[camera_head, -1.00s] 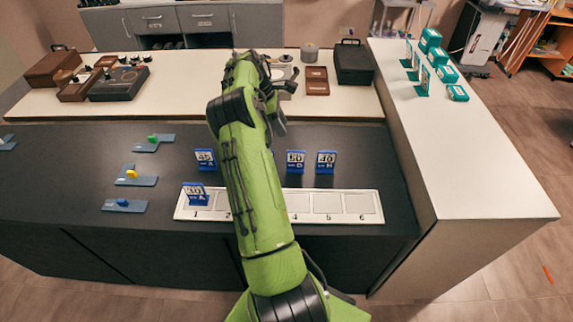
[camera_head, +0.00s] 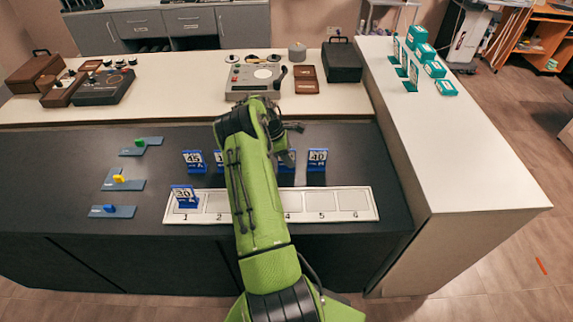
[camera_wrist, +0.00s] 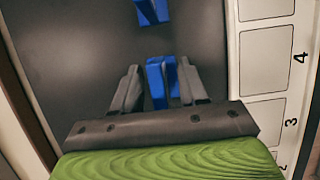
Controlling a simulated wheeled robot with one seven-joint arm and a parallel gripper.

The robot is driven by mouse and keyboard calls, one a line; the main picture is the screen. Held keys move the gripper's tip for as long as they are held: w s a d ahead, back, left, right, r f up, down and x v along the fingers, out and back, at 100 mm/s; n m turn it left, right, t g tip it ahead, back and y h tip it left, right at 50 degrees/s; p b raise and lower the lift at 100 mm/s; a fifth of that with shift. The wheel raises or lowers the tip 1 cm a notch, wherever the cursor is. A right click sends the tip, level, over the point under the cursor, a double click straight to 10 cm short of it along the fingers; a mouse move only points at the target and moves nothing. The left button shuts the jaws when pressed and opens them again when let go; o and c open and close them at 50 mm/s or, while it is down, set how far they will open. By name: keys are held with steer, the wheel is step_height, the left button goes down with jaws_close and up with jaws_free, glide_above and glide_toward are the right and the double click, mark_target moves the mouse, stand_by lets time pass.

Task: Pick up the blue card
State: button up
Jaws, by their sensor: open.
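Blue cards in upright blue stands stand on the dark counter. In the head view I see 45 (camera_head: 194,161), 40 (camera_head: 317,160) and 30 (camera_head: 185,196), the last on slot 1 of the white numbered strip (camera_head: 372,205). Another card (camera_head: 220,160) is mostly hidden behind my arm. In the wrist view my gripper (camera_wrist: 158,72) is open, its fingers on either side of one blue card stand (camera_wrist: 158,84), with gaps visible. This appears to be the card that my arm's end covers in the head view. A second blue stand (camera_wrist: 152,12) lies beyond the fingertips.
Blue-grey plates with green (camera_head: 140,141), yellow (camera_head: 118,178) and blue pieces lie at left. A grey device (camera_head: 255,76) and dark case (camera_head: 342,62) sit on the back counter. Teal boxes (camera_head: 446,88) stand on the right counter. Strip slots 4 to 6 look empty.

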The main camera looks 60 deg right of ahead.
steer(key=shift+r, duration=0.1)
jaws_close()
